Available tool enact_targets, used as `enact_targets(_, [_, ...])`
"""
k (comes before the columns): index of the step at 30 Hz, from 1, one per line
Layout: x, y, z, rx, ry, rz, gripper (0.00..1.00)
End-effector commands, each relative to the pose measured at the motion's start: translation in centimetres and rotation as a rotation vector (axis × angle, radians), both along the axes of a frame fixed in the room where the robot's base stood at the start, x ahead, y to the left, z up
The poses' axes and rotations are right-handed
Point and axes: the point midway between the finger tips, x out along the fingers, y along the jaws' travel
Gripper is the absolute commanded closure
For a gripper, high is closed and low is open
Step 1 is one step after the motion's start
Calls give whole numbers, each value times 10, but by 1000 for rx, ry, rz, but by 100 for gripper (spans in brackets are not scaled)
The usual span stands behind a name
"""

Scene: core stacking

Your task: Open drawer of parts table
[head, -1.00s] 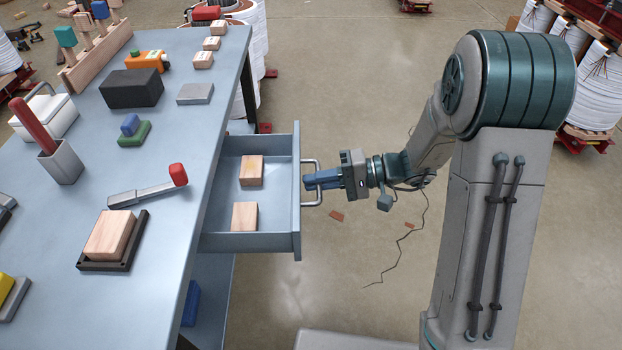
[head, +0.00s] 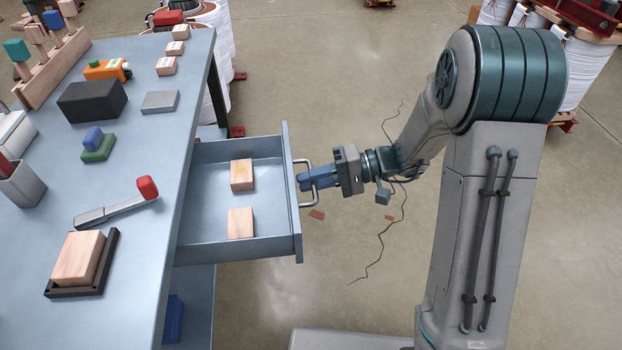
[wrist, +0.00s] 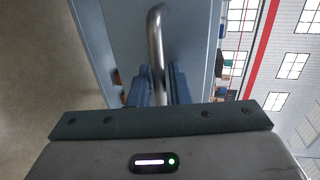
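The parts table (head: 150,190) has a blue-grey top and fills the left of the head view. Its drawer (head: 222,246) is pulled well out to the right, and its inside shows. Two wooden blocks lie in it, one farther back (head: 241,176) and one nearer (head: 240,223). My gripper (head: 306,181) is at the metal bar handle (head: 305,164) on the drawer front. In the wrist view the handle bar (wrist: 155,45) runs between the two blue fingers (wrist: 158,88), which are closed around it.
On the table top stand a wooden block in a black tray (head: 75,292), a red-ended grey tool (head: 118,208), a black box (head: 92,101) and a grey plate (head: 160,102). Bare floor (head: 340,90) lies right of the drawer. White drums stand farther back.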

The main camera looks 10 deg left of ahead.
Motion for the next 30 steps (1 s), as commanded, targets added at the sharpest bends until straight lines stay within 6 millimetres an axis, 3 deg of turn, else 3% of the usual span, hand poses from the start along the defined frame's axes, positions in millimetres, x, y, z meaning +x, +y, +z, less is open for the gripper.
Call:
enact_targets(8, [5,-15,4,-1,0,-5,83])
enact_targets(21, [28,-104,25,-1,-1,-3,83])
enact_targets(30, [35,-130,29,0,0,0,83])
